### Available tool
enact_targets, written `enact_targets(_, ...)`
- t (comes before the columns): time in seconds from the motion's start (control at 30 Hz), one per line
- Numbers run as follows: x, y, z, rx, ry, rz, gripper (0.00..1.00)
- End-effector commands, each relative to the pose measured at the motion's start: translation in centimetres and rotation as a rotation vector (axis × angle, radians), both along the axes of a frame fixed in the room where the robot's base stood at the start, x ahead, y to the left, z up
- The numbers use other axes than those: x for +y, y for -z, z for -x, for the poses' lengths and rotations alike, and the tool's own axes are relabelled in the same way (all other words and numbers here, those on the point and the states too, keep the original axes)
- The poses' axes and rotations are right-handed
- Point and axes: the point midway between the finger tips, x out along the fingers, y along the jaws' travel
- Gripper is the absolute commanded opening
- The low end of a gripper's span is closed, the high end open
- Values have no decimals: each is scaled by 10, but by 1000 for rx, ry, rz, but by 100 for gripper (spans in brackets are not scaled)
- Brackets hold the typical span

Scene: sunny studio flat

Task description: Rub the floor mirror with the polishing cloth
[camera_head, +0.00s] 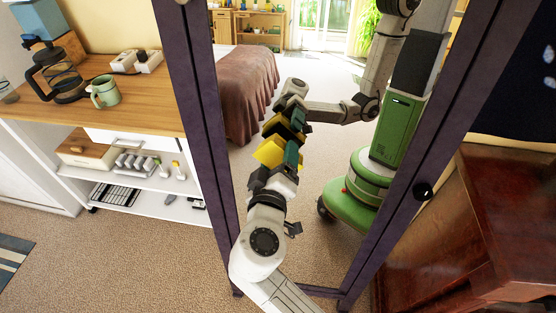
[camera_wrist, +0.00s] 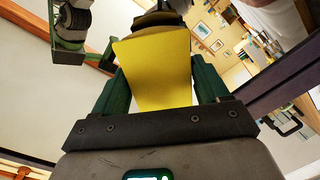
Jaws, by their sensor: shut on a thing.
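The floor mirror (camera_head: 208,110) stands upright in a dark purple frame in the middle of the head view. Its glass reflects my green body, my arm and the room. My gripper (camera_head: 282,158) is in front of the glass, its green fingers shut on the yellow polishing cloth (camera_head: 268,153). A reflected cloth shows just above the real one, close to it. In the wrist view the cloth (camera_wrist: 155,70) sticks out flat between the two fingers (camera_wrist: 158,88), with its far edge near its reflection. I cannot tell whether the cloth touches the glass.
A wooden-topped counter (camera_head: 120,112) with a coffee maker (camera_head: 60,80) and a green mug (camera_head: 104,91) stands left of the mirror. A glossy red-brown wooden cabinet (camera_head: 500,220) is close on the right. Carpet (camera_head: 130,250) lies open at the lower left. The bed appears in the reflection.

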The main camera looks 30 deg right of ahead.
Motion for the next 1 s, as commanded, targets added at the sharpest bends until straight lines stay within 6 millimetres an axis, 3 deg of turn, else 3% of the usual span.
enact_targets(1.0, -9, 2, -12, -1, 1, 0, 50)
